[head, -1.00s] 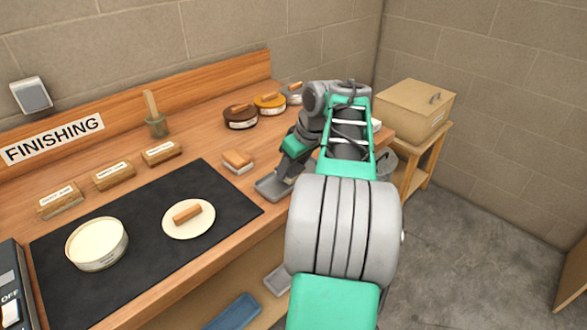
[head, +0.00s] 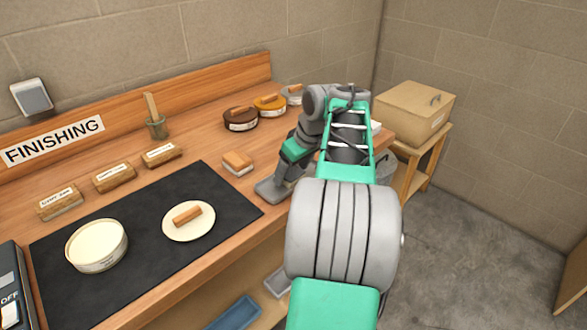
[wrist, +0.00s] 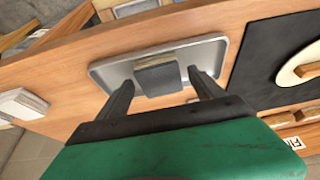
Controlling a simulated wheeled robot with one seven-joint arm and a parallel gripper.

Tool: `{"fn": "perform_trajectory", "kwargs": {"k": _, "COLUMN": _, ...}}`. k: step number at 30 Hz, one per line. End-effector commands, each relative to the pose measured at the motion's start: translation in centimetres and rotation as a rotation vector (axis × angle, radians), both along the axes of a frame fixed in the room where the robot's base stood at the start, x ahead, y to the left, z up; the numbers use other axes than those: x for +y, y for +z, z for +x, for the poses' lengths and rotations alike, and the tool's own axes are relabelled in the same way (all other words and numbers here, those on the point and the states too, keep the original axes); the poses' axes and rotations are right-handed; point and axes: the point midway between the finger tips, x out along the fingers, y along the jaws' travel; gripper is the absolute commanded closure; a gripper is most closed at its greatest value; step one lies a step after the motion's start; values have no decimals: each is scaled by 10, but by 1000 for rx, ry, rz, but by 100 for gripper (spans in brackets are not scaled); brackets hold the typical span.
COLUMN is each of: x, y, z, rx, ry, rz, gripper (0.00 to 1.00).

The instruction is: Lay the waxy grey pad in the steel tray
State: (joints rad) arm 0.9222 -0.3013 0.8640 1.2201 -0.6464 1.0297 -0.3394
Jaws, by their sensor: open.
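The steel tray (head: 264,190) sits on the bench near its front edge, to the right of the black mat; it also fills the upper middle of the wrist view (wrist: 105,72). The waxy grey pad (wrist: 158,80) is inside the tray, a grey block with a paler top edge. Whether it rests fully flat is hard to tell. My gripper (wrist: 160,76) is open, with one finger on each side of the pad and gaps showing between. In the head view my gripper (head: 284,180) is low over the tray and hides the pad.
The black mat (head: 140,235) holds a cream tub (head: 97,244) and a round disc with a wooden handle (head: 188,220). A small wooden-topped block (head: 238,163) stands behind the tray. Round tins (head: 240,119) and labelled brushes (head: 114,176) line the back.

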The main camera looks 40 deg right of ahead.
Motion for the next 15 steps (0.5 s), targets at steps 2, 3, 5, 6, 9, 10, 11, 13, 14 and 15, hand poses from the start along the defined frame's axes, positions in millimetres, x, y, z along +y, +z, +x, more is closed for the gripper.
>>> {"fn": "perform_trajectory", "kwargs": {"k": 2, "x": -1, "y": 14, "z": -4, "rx": -2, "ry": 0, "rz": -3, "gripper": 23}}
{"fn": "perform_trajectory", "kwargs": {"k": 3, "x": -2, "y": 22, "z": -7, "rx": -2, "ry": -1, "rz": -4, "gripper": 23}}
{"fn": "perform_trajectory", "kwargs": {"k": 5, "x": -2, "y": 37, "z": -13, "rx": -3, "ry": -2, "rz": -5, "gripper": 23}}
{"fn": "perform_trajectory", "kwargs": {"k": 6, "x": -2, "y": 47, "z": -18, "rx": -2, "ry": -2, "rz": -3, "gripper": 23}}
{"fn": "perform_trajectory", "kwargs": {"k": 9, "x": -2, "y": 72, "z": -28, "rx": -2, "ry": -2, "rz": -4, "gripper": 23}}
{"fn": "perform_trajectory", "kwargs": {"k": 10, "x": -2, "y": 80, "z": -31, "rx": -1, "ry": -2, "rz": -3, "gripper": 23}}
{"fn": "perform_trajectory", "kwargs": {"k": 11, "x": -2, "y": 86, "z": -33, "rx": -2, "ry": -2, "rz": -3, "gripper": 23}}
{"fn": "perform_trajectory", "kwargs": {"k": 13, "x": -2, "y": 98, "z": -39, "rx": -1, "ry": -3, "rz": -2, "gripper": 23}}
{"fn": "perform_trajectory", "kwargs": {"k": 14, "x": -2, "y": 102, "z": -41, "rx": 0, "ry": -2, "rz": -1, "gripper": 23}}
{"fn": "perform_trajectory", "kwargs": {"k": 15, "x": -2, "y": 106, "z": -43, "rx": 0, "ry": -2, "rz": -1, "gripper": 23}}
